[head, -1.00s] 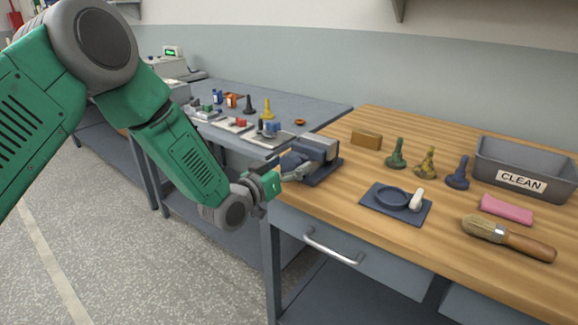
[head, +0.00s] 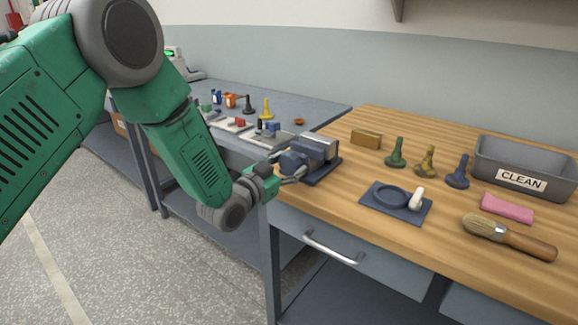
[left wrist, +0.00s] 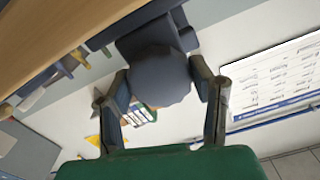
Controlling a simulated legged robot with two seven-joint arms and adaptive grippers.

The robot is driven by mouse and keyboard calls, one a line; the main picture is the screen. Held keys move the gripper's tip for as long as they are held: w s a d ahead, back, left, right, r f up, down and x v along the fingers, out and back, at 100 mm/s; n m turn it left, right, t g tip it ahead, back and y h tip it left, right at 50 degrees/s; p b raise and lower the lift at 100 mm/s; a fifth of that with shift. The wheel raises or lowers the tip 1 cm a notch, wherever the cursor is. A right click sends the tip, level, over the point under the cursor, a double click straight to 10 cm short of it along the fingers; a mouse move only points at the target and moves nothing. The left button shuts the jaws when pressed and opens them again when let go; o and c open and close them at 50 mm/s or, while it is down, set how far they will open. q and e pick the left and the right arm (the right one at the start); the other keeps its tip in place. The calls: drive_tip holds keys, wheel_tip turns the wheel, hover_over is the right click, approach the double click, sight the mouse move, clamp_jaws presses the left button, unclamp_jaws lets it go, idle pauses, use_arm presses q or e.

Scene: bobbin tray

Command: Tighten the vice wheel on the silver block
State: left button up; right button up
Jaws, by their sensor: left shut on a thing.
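The blue-grey vice (head: 322,165) stands at the left front corner of the wooden bench. The silver block (head: 321,142) shows as a pale piece at the top of its jaws; its lower part is hidden. The round vice wheel (head: 291,160) faces the bench's left edge. My left gripper (head: 294,172) is at the wheel and shut on it. In the left wrist view the dark wheel (left wrist: 159,78) sits between the two fingers of my left gripper (left wrist: 168,88), one on each side. My right gripper is not in view.
Right of the vice are a brass-coloured block (head: 366,139), several bobbin-like pieces, a dark tray (head: 372,209), a brush (head: 510,238), a pink cloth (head: 507,209) and a grey CLEAN bin (head: 520,181). A grey table (head: 310,108) with small parts stands behind.

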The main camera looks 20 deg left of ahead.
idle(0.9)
use_arm(q)
drive_tip(key=o, duration=1.1)
drive_tip(key=shift+o, duration=0.2)
drive_tip(key=v, duration=1.2)
drive_tip(key=shift+s, duration=0.1)
